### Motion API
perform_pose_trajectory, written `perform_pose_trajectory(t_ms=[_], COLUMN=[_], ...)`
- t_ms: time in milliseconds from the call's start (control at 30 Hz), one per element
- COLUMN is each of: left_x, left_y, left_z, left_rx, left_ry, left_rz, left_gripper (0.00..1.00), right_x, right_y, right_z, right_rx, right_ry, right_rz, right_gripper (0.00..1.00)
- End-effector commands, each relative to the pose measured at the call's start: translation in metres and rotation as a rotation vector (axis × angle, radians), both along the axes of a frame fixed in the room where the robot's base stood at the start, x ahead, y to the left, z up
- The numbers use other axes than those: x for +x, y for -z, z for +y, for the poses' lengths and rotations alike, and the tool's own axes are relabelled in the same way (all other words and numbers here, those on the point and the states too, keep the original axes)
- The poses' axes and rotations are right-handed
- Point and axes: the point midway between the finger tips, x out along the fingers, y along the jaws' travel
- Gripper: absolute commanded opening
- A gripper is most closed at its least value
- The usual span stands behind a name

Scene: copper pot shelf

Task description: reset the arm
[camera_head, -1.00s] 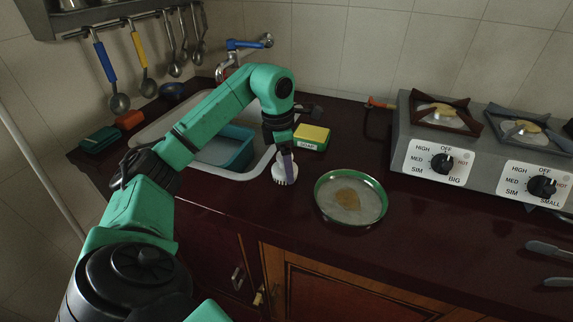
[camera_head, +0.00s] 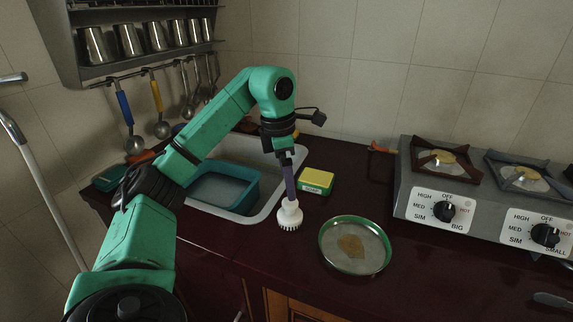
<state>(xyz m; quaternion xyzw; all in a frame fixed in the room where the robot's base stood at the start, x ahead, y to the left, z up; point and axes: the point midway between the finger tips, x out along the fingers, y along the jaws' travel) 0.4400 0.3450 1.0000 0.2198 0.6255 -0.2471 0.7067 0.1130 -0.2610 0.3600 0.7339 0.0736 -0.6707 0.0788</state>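My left arm reaches in from the left, and its gripper (camera_head: 285,158) points down near the sink's right edge. It is shut on the purple handle of a brush (camera_head: 290,213) with a round white head. The brush hangs upright, its bristles low over the dark counter; I cannot tell whether they touch it. A green-rimmed plate (camera_head: 355,246) with a brown stain lies to the right of the brush. My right gripper is not in view.
A sink (camera_head: 262,205) holding a teal basin (camera_head: 222,187) lies behind the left arm. A yellow and green sponge box (camera_head: 316,181) stands behind the brush. A gas stove (camera_head: 440,210) fills the right. Ladles and metal cups (camera_head: 95,45) hang or stand at upper left.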

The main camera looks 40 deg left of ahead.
Motion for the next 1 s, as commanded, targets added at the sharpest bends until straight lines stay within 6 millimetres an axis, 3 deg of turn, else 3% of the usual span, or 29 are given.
perform_pose_trajectory(t_ms=[33,100,667,1000], left_x=[-0.001,-0.001,-0.001,-0.001], left_y=[-0.012,-0.015,-0.015,-0.082], left_z=[0.001,0.001,0.001,0.001], left_rx=[0.001,-0.001,-0.002,-0.002], left_ry=[-0.001,-0.001,-0.001,-0.001], left_rz=[-0.001,0.001,0.001,0.001], left_gripper=[1.0,1.0,1.0,1.0], right_x=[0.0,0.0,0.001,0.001], right_y=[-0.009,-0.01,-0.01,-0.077], right_z=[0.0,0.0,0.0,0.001], right_rx=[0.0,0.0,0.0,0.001], right_ry=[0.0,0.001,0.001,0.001], right_rz=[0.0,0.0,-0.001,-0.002], right_gripper=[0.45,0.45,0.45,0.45])
